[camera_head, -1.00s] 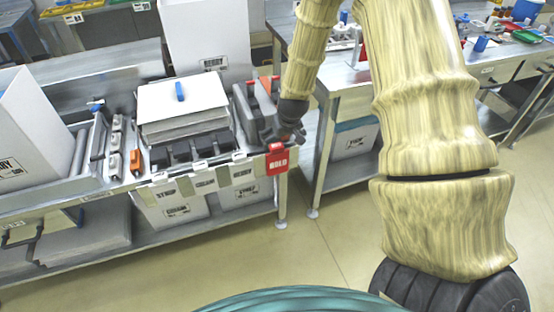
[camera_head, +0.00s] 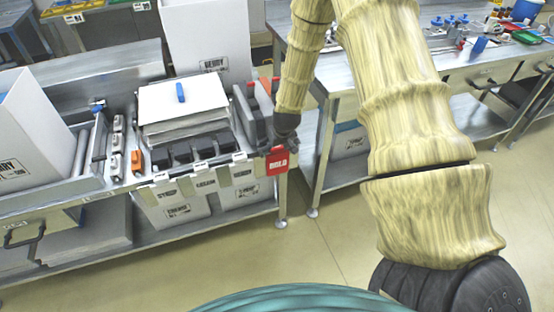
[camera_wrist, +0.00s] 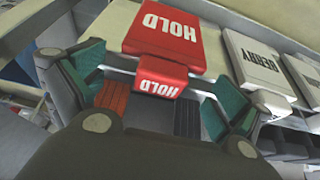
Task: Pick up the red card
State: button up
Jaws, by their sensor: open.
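The red card (camera_head: 277,161), marked HOLD, hangs at the front right corner of the steel bench. In the wrist view the red card (camera_wrist: 166,36) lies straight ahead, with a smaller folded red flap (camera_wrist: 161,77) also marked HOLD nearer to me. My gripper (camera_wrist: 150,100) is open, with its green-padded fingers on either side of the flap. I cannot tell whether the fingers touch it. In the head view my gripper (camera_head: 284,140) is at the bench corner beside the card, its fingertips partly hidden.
White label cards hang left of the red card; one reads BERRY (camera_wrist: 262,66). A stack of white sheets (camera_head: 182,104) and grey holders sit on the bench (camera_head: 99,203). Another steel table (camera_head: 324,150) stands close on the right. The floor in front is clear.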

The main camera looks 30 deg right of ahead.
jog(key=c, duration=1)
jog(key=shift+r, duration=0.1)
